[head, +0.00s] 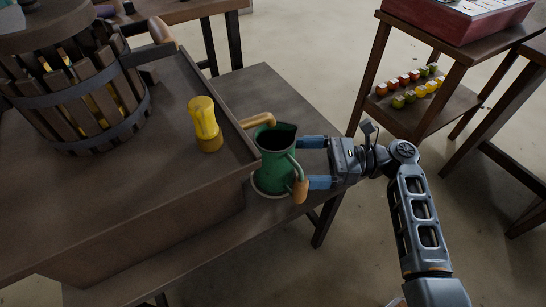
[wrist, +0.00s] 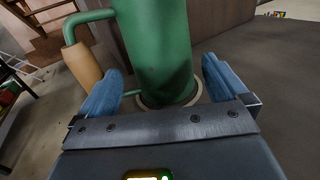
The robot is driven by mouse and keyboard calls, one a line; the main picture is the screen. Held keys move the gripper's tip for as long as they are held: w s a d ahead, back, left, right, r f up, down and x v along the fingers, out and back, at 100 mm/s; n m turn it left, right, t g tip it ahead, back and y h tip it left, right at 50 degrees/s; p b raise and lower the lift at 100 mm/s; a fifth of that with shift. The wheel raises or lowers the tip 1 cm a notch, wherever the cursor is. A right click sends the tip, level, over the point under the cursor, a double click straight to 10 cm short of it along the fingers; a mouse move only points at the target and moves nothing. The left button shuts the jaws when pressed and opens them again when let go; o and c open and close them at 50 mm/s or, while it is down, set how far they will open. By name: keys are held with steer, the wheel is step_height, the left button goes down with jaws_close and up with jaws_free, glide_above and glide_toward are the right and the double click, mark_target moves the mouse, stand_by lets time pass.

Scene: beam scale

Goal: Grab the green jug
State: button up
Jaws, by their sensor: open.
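The green jug (head: 274,165) stands upright on the low dark table, next to the wooden press box. It has a dark open top and a green handle with a tan wooden grip (head: 300,190) on its right front side. My gripper (head: 316,162) is open at the jug's right, with its blue fingertips pointing at the jug. In the wrist view the jug (wrist: 158,50) rises ahead between the two blue fingers (wrist: 160,92), and its pale base ring shows low between them. The tan grip (wrist: 82,62) is beyond the left finger. I cannot tell whether either finger touches the jug.
A tan spout (head: 258,120) sticks out of the box toward the jug. A yellow bottle-like thing (head: 205,124) and a slatted basket (head: 75,85) stand on the box. A shelf with small coloured blocks (head: 411,84) is at the right. The table (head: 265,88) is bare behind the jug.

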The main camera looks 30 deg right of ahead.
mark_target(277, 160)
steer(key=b+x, duration=0.1)
steer(key=x, duration=0.5)
steer(key=shift+w, duration=0.1)
steer(key=shift+r, duration=0.15)
steer(key=c, duration=1.1)
